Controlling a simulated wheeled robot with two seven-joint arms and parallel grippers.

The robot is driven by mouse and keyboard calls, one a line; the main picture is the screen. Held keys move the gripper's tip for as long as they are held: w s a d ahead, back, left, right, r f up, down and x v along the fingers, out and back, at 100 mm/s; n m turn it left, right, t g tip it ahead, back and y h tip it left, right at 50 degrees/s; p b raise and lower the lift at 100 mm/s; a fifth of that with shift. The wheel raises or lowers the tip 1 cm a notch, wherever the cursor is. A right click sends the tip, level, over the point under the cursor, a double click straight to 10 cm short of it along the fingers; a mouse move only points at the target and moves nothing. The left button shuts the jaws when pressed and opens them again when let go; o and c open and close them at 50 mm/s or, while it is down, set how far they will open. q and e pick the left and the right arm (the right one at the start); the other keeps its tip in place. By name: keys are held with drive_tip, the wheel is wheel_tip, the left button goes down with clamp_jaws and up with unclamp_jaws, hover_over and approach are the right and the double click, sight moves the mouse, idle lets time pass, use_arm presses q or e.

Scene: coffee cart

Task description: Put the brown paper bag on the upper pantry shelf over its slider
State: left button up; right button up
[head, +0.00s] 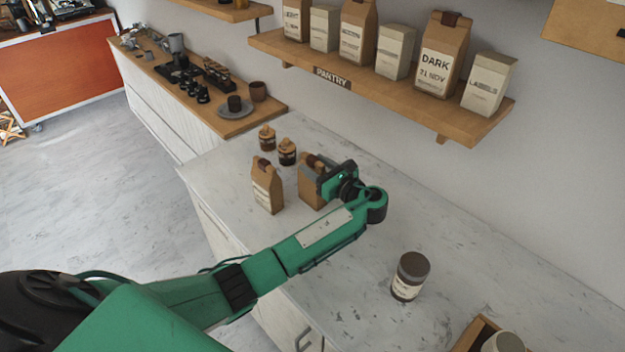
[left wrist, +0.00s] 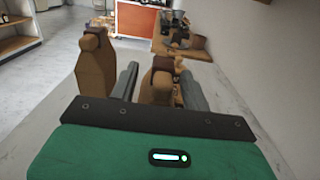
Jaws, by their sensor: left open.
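Two brown paper bags stand upright on the grey counter. One bag (head: 267,187) is at the left; the other bag (head: 309,188) is at my left gripper (head: 328,180). In the left wrist view, my open fingers lie on either side of this second bag (left wrist: 161,82), with the first bag (left wrist: 95,65) outside them at the left. I cannot tell whether the fingers touch the bag. The pantry shelf (head: 425,103) on the wall carries a row of bags and boxes. I cannot make out a slider. My right gripper is not in view.
Two small jars (head: 287,151) stand behind the bags. A dark-lidded jar (head: 411,276) and a wooden tray (head: 468,337) are on the counter at the right. A wooden board (head: 225,128) with cups lies farther back. Another shelf edge (head: 240,14) shows at the top.

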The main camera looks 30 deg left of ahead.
use_arm(q)
clamp_jaws()
drive_tip(key=shift+r, duration=0.1)
idle(0.3)
